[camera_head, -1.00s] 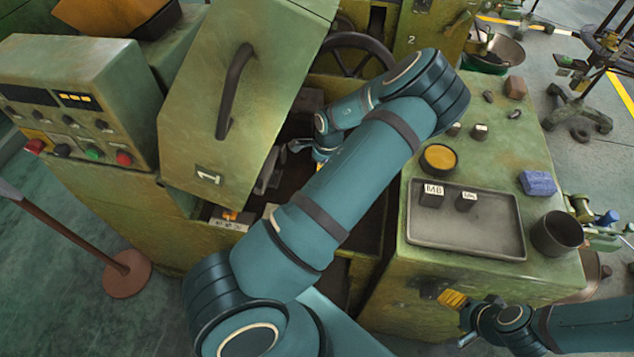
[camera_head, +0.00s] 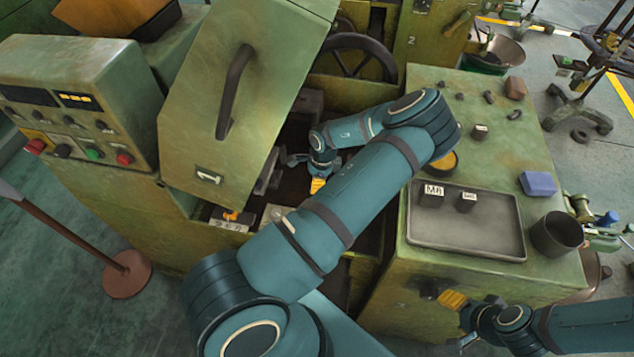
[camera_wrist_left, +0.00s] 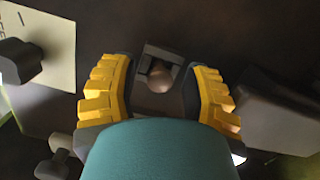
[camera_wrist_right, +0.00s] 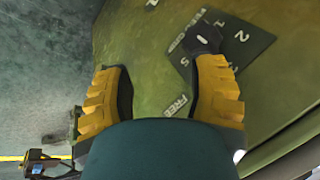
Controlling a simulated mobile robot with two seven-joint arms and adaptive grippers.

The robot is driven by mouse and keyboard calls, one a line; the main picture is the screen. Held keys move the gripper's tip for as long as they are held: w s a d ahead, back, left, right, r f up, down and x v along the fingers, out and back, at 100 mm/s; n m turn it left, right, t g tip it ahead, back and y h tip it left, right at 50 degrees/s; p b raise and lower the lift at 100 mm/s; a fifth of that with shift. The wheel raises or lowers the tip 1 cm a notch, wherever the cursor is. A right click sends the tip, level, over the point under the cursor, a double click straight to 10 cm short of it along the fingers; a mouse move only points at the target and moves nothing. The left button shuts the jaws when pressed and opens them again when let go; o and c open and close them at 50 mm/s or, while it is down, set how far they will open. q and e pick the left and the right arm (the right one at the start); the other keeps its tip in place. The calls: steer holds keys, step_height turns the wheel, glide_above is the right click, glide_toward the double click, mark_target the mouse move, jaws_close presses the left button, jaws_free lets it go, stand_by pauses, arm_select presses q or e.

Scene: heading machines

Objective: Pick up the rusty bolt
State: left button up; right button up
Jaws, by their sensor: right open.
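A small brownish rounded piece (camera_wrist_left: 160,78), which looks like the rusty bolt, sits at a dark bracket in the left wrist view. Only its rounded end shows clearly. My left gripper (camera_wrist_left: 160,88) is open, with a yellow finger on each side of the piece and gaps between. In the head view, my left gripper (camera_head: 317,185) is inside the machine's opening, partly hidden by my own arm. My right gripper (camera_head: 450,299) is open and empty by the front of the right-hand cabinet; its fingers also show in the right wrist view (camera_wrist_right: 162,92).
The raised green cover (camera_head: 250,90) stands left of my left gripper. A grey tray (camera_head: 465,238) with small labelled dark pieces, a dark cup (camera_head: 557,233) and a blue block (camera_head: 538,184) are on the cabinet top. A dark lever (camera_wrist_right: 203,38) is near my right gripper.

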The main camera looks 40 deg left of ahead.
arm_select(q)
jaws_close()
